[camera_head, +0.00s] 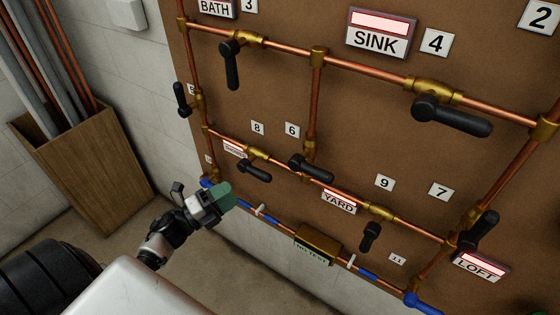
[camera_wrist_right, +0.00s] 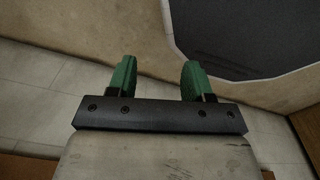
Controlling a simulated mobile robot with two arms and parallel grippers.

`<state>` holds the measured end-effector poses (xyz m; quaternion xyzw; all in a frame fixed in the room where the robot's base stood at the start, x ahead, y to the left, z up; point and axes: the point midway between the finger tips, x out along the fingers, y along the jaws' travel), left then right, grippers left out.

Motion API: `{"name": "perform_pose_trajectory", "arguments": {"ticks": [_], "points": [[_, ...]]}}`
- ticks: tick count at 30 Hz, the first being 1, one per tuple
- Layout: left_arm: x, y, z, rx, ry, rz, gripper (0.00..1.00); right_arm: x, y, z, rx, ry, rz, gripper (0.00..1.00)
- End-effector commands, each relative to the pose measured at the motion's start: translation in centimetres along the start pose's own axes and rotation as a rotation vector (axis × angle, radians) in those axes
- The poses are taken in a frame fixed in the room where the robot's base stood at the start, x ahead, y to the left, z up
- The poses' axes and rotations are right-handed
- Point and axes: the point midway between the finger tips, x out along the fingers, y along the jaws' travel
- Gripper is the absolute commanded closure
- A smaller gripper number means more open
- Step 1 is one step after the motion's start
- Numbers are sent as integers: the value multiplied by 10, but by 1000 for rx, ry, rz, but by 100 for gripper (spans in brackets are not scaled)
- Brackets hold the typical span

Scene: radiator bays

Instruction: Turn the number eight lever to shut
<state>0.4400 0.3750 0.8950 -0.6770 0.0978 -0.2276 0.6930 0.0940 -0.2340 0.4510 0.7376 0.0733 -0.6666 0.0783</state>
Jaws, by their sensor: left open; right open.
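The number 8 tag (camera_head: 257,128) is a small white plate on the brown board. Just below it, a brass valve with a black lever (camera_head: 255,172) sits on the lower copper pipe; the lever lies roughly along the pipe, sloping down to the right. My left gripper (camera_head: 222,194), with green fingers, is below and left of that lever, apart from it, and open. My right gripper (camera_wrist_right: 155,80) shows in the right wrist view with its two green fingers apart and nothing between them.
The number 6 lever (camera_head: 311,168) is close on the right. The number 9 lever (camera_head: 370,236) hangs farther right. A brass box (camera_head: 318,243) is on the lower blue-marked pipe. A wooden bin (camera_head: 90,180) with pipes stands on the floor at left.

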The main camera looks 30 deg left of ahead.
Motion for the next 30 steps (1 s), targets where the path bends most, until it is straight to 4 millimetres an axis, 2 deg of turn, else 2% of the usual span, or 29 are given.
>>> {"name": "perform_pose_trajectory", "arguments": {"ticks": [5,10,18,24,30], "points": [[19,-5,0,10,8,-7,50,-8,-2,10,0,-16,-2,49],[52,-6,0,8,6,-7,50,-18,-3,21,0,-36,-5,49],[95,-4,0,5,5,-4,50,-27,-1,9,0,-19,-2,49],[107,-2,-1,6,5,-2,50,-29,0,3,0,-9,-1,49],[108,-2,-1,6,5,-2,50,-28,0,4,0,-10,-1,49]]}}
